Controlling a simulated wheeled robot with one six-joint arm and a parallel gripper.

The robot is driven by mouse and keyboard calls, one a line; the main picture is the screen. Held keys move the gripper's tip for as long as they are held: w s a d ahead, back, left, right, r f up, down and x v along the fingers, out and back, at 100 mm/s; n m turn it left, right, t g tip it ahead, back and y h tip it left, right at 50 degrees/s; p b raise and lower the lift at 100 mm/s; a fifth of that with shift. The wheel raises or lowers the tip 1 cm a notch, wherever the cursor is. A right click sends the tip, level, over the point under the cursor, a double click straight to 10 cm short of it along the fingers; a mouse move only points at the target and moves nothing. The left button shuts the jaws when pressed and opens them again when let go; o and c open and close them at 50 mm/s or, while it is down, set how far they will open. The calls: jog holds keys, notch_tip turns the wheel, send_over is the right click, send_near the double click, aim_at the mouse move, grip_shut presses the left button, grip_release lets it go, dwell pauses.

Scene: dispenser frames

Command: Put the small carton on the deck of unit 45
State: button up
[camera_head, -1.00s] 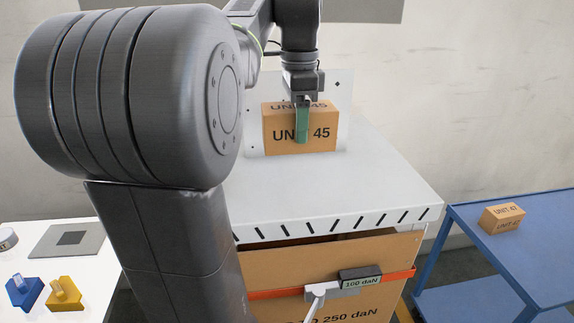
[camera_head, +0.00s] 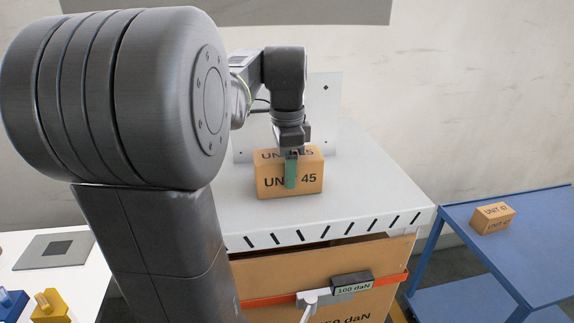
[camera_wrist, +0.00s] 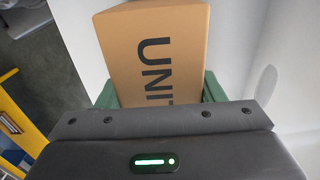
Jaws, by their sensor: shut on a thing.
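The small carton (camera_head: 310,180) is brown and marked UNIT 45 on its front. My gripper (camera_head: 291,170) is shut on it, with a green finger across the front face. The wrist view shows the carton (camera_wrist: 153,50) between the green fingers, its lettering turned sideways. The carton is upright, over the white deck (camera_head: 375,195). I cannot tell whether its underside touches the deck.
A large brown carton (camera_head: 385,255) with an orange strap and a 100 daN readout (camera_head: 352,286) is below the deck. A blue cart (camera_head: 470,245) at right bears another small carton (camera_head: 493,218). Slots line the deck's front edge. The deck's right side is clear.

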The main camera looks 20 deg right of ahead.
jog(key=o, duration=1.3)
jog(key=shift+f, duration=0.1)
jog(key=shift+c, duration=0.2)
jog(key=shift+r, duration=3.9)
